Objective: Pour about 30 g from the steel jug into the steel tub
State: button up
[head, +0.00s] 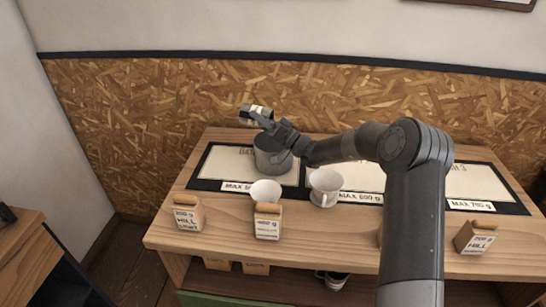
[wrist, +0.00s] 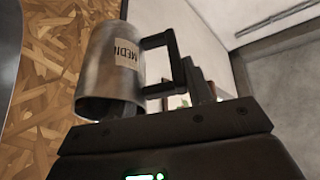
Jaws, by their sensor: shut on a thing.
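The steel jug (head: 247,113) has a pale label and is tilted over onto its side, above the back of the steel tub. In the wrist view the jug (wrist: 104,75) shows its label, beginning "MEDI", and a black handle. My gripper (head: 268,125) is shut on the jug; in the wrist view the fingers (wrist: 190,80) are at the handle. The grey steel tub (head: 272,163) stands on the left pale panel of the bench, below my gripper. The inside of the tub is mostly hidden, and I cannot see any beans falling.
Small labelled wooden-topped boxes (head: 188,213), (head: 267,222) and (head: 476,238) line the bench's front edge. A chipboard wall (head: 130,110) is close behind. The right panels look mostly clear.

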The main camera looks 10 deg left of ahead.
jog(key=shift+d+r, duration=0.2)
jog(key=shift+r, duration=0.35)
jog(key=shift+s+d+r+m+t+y, duration=0.1)
jog(key=shift+d+r+m+t+y, duration=0.1)
jog(key=shift+d+r+t+y, duration=0.25)
jog(key=shift+d+r+m+t+y, duration=0.1)
jog(key=shift+r+m+t+y, duration=0.15)
jog(key=shift+r+y, duration=0.3)
dwell(1.7)
